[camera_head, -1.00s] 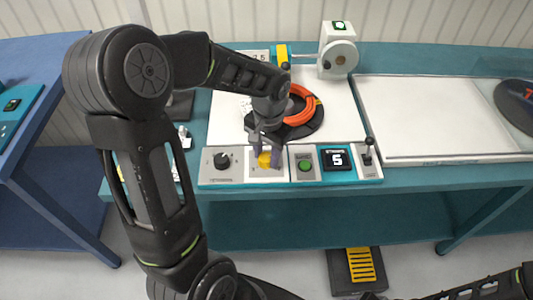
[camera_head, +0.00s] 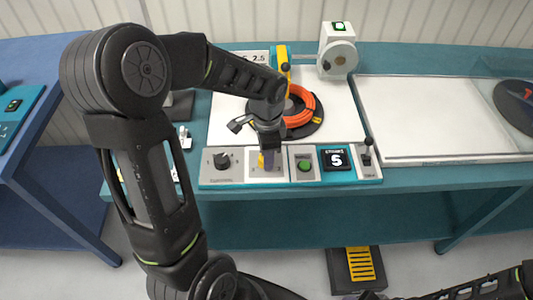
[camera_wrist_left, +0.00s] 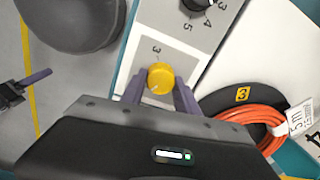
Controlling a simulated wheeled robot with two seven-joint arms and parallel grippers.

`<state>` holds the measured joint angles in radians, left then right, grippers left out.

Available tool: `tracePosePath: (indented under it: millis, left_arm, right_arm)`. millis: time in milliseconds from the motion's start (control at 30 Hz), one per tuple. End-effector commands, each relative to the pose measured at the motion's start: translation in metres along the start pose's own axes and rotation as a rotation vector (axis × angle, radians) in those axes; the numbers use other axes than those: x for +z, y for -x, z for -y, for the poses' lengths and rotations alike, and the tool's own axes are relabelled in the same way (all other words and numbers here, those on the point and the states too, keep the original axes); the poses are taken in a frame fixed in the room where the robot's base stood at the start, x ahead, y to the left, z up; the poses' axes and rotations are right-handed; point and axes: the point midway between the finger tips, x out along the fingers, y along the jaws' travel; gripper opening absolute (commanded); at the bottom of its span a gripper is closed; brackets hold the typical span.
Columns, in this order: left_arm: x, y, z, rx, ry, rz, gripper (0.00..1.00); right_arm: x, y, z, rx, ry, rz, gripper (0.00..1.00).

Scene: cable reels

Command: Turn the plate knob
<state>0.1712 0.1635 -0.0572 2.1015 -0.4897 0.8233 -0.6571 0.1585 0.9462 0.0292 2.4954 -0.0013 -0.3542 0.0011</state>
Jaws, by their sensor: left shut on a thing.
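The yellow plate knob (camera_wrist_left: 160,79) sits on a white panel (camera_wrist_left: 152,38) in the left wrist view, with a "3" printed beside it. My left gripper (camera_wrist_left: 159,92) is shut on the knob, one finger at each side. In the head view the left gripper (camera_head: 267,158) reaches down onto the panel and hides much of the yellow knob (camera_head: 261,161). My right gripper is not in view; only part of that arm shows at the lower right.
A black knob (camera_head: 222,160) is left of the yellow one. A green button (camera_head: 304,165), a display reading "5" (camera_head: 336,159) and a black lever (camera_head: 368,150) are to its right. An orange cable coil (camera_head: 301,109) lies on a black disc behind.

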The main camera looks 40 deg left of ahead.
Motion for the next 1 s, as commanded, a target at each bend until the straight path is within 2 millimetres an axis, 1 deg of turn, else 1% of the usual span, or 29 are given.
tracePosePath:
  millis: [467,500,733,1000]
  left_arm:
    - [-0.0003,0.0004,0.0007,-0.002,-0.02,-0.002,0.0]
    - [-0.0003,0.0004,0.0007,-0.002,-0.02,-0.002,0.39]
    - [-0.0002,0.0002,0.0003,-0.001,-0.02,-0.001,0.58]
    - [-0.0001,0.0008,0.0002,-0.001,-0.019,-0.001,0.59]
  right_arm:
    - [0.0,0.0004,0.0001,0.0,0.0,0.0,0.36]
    - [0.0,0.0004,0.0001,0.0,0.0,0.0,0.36]
    - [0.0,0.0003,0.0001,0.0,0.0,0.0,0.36]
    - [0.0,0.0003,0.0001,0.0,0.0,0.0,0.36]
